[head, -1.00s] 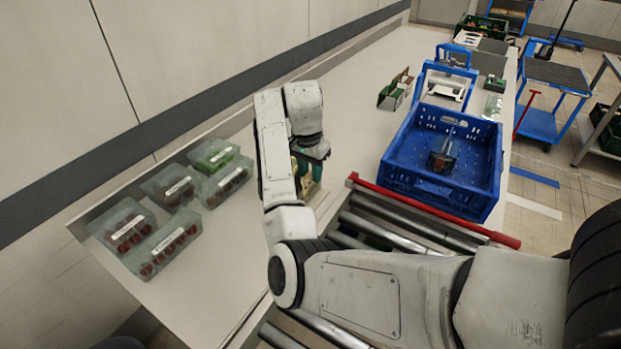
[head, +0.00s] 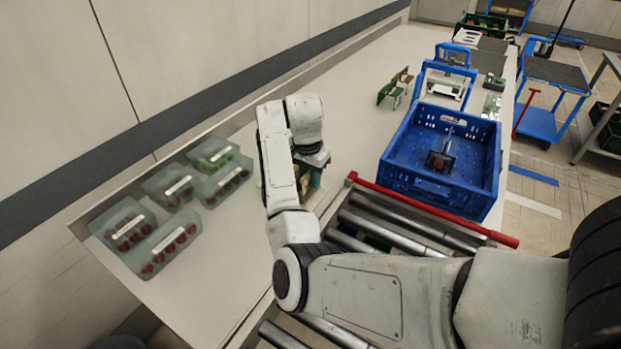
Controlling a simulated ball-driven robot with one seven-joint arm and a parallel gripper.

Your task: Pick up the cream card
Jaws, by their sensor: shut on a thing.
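My gripper (head: 308,183) is low over the pale worktop, left of the roller conveyor, and mostly hidden behind my own arm. Its teal fingers are shut on a thin cream piece, the cream card (head: 304,178). Only a small part of the card shows beside the fingers. I cannot tell whether the card touches the worktop.
Several clear punnets (head: 165,243) of red and green produce stand left on the worktop (head: 345,110). A blue crate (head: 430,190) with a small dark item (head: 440,161) stands right, behind a red bar (head: 430,208). Green and brown cards (head: 393,88) stand farther back.

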